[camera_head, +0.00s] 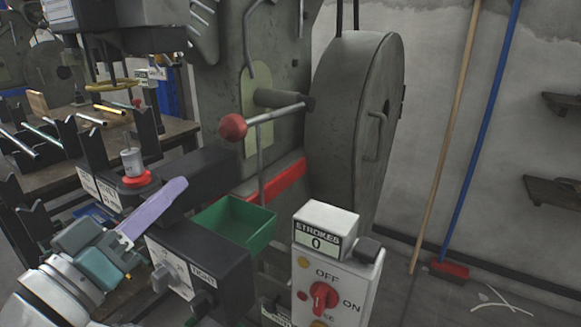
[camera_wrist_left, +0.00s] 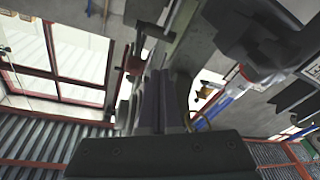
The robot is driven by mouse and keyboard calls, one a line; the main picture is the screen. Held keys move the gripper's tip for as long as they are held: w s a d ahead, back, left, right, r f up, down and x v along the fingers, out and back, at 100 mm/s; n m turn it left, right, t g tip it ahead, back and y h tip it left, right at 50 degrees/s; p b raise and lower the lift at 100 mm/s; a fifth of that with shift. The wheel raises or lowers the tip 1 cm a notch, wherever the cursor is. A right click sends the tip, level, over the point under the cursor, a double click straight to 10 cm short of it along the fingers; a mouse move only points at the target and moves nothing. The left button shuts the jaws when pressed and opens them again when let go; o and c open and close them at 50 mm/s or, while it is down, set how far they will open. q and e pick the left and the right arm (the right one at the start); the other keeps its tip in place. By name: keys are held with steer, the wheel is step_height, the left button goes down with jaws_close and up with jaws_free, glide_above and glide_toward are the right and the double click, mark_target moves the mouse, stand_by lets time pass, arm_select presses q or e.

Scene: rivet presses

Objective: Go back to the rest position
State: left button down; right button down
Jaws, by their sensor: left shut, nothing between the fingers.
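My left gripper (camera_head: 182,186) comes in from the lower left in the head view, with pale purple fingers and a grey and teal body. Its fingers are shut together with nothing between them. They point up and right, just in front of the press's black block and left of the green bin (camera_head: 236,222). I cannot tell whether they touch anything. In the left wrist view the dark closed fingers (camera_wrist_left: 162,85) point upward in the middle. My right gripper is not in view.
The press has a large grey flywheel (camera_head: 350,125) and a red-knobbed lever (camera_head: 233,127). A switch box (camera_head: 335,290) with a STROKES counter reading 0 stands front right. A black TIGHT box (camera_head: 200,265) is close below the gripper. A rack of rods (camera_head: 60,140) is left; brooms lean at right.

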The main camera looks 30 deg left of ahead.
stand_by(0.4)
arm_select(q)
steer(key=s+d+r+m+g+h+p, duration=0.2)
steer(key=d+m+g+p, duration=0.15)
steer(key=d+p, duration=0.25)
steer(key=s+d+r+m+g+h+p, duration=0.1)
steer(key=d+r+m+g+h+p, duration=0.15)
steer(key=d+g+p, duration=0.3)
steer(key=s+r+m+g+y+p, duration=0.1)
steer(key=s+r+g+p, duration=0.25)
steer(key=s, duration=0.25)
steer(key=s+r+m+g+y+p, duration=0.1)
steer(key=s+r+g+p, duration=0.3)
steer(key=s, duration=0.3)
step_height(320, 180, up, 36)
steer(key=p, duration=3.7)
steer(key=shift+s+d+r+p, duration=0.15)
steer(key=shift+d+p, duration=0.05)
steer(key=shift+p, duration=0.15)
steer(key=shift+y, duration=0.25)
